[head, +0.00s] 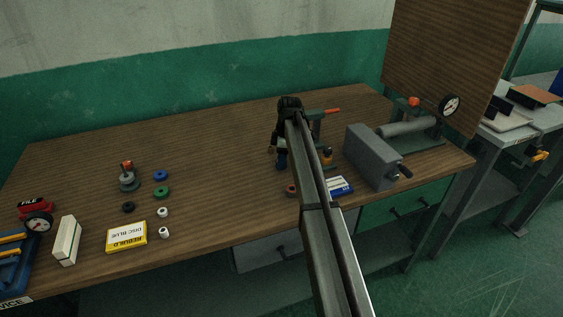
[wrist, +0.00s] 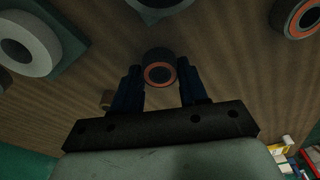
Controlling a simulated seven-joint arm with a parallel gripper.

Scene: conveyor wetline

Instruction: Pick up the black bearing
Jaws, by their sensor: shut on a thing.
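The black bearing (wrist: 158,56) is a short dark cylinder with an orange ring on its end face. In the wrist view it sits between the tips of my gripper's two dark blue fingers (wrist: 160,78), which are shut on it. In the head view my gripper (head: 281,162) is over the right half of the bench, partly hidden by my arm. I cannot make out the held bearing there, nor tell its height above the wood.
The wooden bench (head: 215,130) has clear room left of my gripper. A grey box (head: 372,157) and a gauge fixture (head: 410,128) stand to the right. A dark ring (head: 127,207), a green ring (head: 161,192) and a yellow box (head: 126,237) lie to the left.

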